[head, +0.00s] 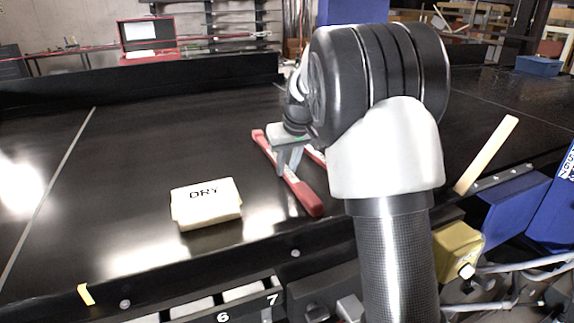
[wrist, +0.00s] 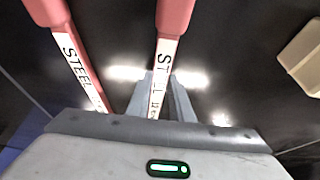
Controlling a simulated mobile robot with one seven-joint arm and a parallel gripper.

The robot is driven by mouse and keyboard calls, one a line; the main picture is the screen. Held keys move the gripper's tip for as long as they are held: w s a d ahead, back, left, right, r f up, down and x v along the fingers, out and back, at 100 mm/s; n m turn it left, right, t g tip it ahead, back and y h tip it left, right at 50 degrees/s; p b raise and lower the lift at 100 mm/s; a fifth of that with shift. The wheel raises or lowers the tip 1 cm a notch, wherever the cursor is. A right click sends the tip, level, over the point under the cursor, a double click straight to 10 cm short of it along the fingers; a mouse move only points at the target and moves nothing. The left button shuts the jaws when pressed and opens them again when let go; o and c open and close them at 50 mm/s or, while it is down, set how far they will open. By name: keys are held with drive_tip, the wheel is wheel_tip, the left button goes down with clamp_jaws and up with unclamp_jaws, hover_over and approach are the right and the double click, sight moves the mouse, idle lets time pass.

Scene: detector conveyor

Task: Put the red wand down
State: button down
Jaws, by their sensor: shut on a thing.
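My gripper (head: 288,160) is over the black conveyor belt, shut on a red wand (head: 303,194). The wand has thick red ends and a pale middle. In the wrist view my gripper (wrist: 160,92) has its fingers on either side of this wand (wrist: 172,18), whose white label starts with "STEEL". A second red wand (wrist: 48,10), also labelled "STEEL", lies to its left in that view. In the head view the second wand (head: 315,155) is mostly hidden behind my gripper and arm. I cannot tell whether the held wand touches the belt.
A cream block marked "DRY" (head: 206,204) sits on the belt (head: 120,160) left of the wands; it also shows in the wrist view (wrist: 304,58). A pale wooden stick (head: 487,154) is at the right by the belt's edge. The belt's left part is bare.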

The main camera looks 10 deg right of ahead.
drive_tip(key=shift+f, duration=0.1)
drive_tip(key=c, duration=1.6)
unclamp_jaws()
drive_tip(key=shift+o, duration=0.2)
